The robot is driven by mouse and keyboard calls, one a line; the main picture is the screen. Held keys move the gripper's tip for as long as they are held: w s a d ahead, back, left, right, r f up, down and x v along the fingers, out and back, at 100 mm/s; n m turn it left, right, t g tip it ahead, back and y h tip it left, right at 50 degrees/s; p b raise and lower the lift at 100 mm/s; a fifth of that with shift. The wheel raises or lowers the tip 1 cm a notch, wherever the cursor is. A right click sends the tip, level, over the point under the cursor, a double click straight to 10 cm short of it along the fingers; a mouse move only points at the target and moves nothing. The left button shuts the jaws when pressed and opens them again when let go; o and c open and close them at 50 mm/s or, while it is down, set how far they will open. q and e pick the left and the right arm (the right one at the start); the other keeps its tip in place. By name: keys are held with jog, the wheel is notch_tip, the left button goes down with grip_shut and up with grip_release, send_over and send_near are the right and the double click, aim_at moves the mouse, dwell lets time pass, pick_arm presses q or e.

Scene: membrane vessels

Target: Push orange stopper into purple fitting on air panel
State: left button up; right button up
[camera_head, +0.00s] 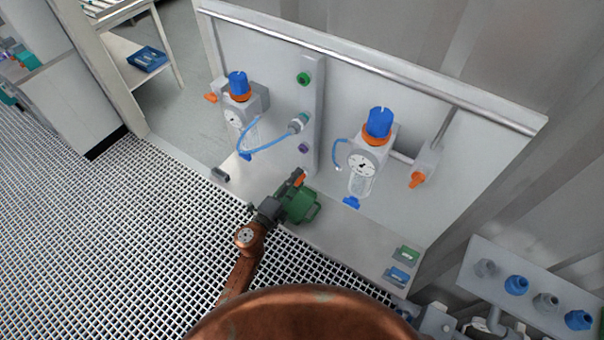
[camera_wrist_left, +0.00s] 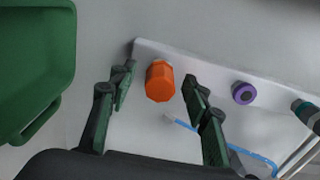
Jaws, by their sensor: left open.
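The orange stopper (camera_wrist_left: 160,82) shows in the left wrist view between the two fingers of my left gripper (camera_wrist_left: 159,79), with a gap visible on each side. The fingers are dark green and open. In the head view my left gripper (camera_head: 286,192) is low in front of the panel, with a small orange piece of the stopper (camera_head: 300,177) at its tip. The purple fitting (camera_head: 304,148) is on the panel's vertical strip, above the gripper. In the wrist view the purple fitting (camera_wrist_left: 243,93) is to the right of the stopper. My right gripper is not in view.
A green container (camera_head: 304,207) is right beside the gripper, also at the wrist view's left (camera_wrist_left: 35,65). A grey-teal fitting with blue tubing (camera_head: 299,122) and a green fitting (camera_head: 303,79) are above the purple one. Gauge units with blue knobs (camera_head: 379,123) flank the strip.

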pick_arm(q)
jog(key=shift+c, duration=0.7)
grip_shut()
dwell(0.3)
jog(key=shift+s+a, duration=0.1)
jog(key=shift+p+v, duration=0.65)
jog(key=shift+v, duration=2.25)
jog(key=s+a+r+n+t+y, duration=0.1)
jog(key=s+a+r+n+y, duration=0.2)
jog(key=s+a, duration=0.4)
jog(key=s+a+r+n+t+y, duration=0.2)
jog(key=s+a+r+n+y, duration=0.2)
jog(key=s+a+y, duration=0.3)
jog(key=s+a+r, duration=0.1)
jog(key=a, duration=0.3)
jog(key=shift+s+a+r+y, duration=0.15)
jog(key=shift+s+a+y, duration=0.05)
jog(key=shift+a+y, duration=0.15)
